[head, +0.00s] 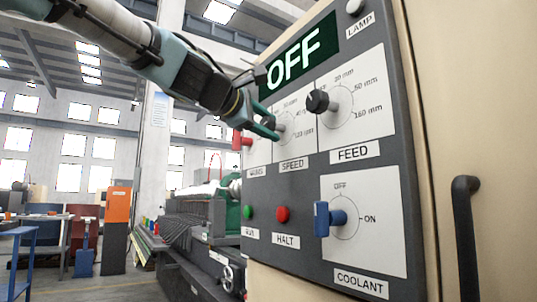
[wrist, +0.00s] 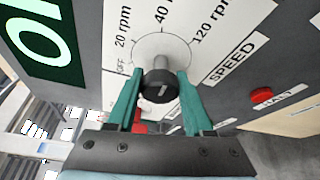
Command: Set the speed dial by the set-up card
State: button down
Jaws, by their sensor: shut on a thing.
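The speed dial (head: 281,128) is a black knob on a white plate, above the SPEED label (head: 292,164). In the wrist view the knob (wrist: 160,86) sits between my gripper's two teal fingers (wrist: 160,80), one on each side. My gripper (head: 264,121) is shut on the knob. The scale reads OFF, 20 rpm, 40 rpm and 120 rpm. A short light mark shows on the knob's face, but I cannot tell for sure which label it points to. The display (head: 300,50) reads OFF. I cannot make out a readable set-up card; a small-print sheet (head: 160,108) hangs on a pillar.
The feed dial (head: 318,101) is just right of the speed dial. A red lever (head: 240,141) is close on the left. Below are a green button (head: 249,212), a red HALT button (head: 282,214) and a blue coolant switch (head: 325,218). A black handle (head: 465,235) sticks out at right.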

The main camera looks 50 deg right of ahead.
jog(key=m+b, duration=0.1)
jog(key=b, duration=0.2)
jog(key=m+h+b, duration=0.1)
jog(key=m+b, duration=0.1)
jog(key=b, duration=0.1)
jog(key=f+m+h+b, duration=0.1)
jog(key=b, duration=0.3)
jog(key=shift+m, duration=0.3)
jog(key=shift+r+m+b, duration=0.1)
jog(key=shift+m+b, duration=0.6)
jog(key=shift+b, duration=0.55)
jog(key=shift+r+h+b, duration=0.1)
jog(key=shift+h+b, duration=0.2)
jog(key=shift+b, duration=0.05)
jog(key=shift+r+m, duration=0.15)
jog(key=shift+m, duration=0.15)
jog(key=shift+c, duration=1.5)
grip_release()
jog(key=a+f+b, duration=0.1)
jog(key=a+b, duration=0.2)
jog(key=a, duration=0.7)
jog(key=shift+a+f+b, duration=0.2)
jog(key=shift+a+b, duration=0.15)
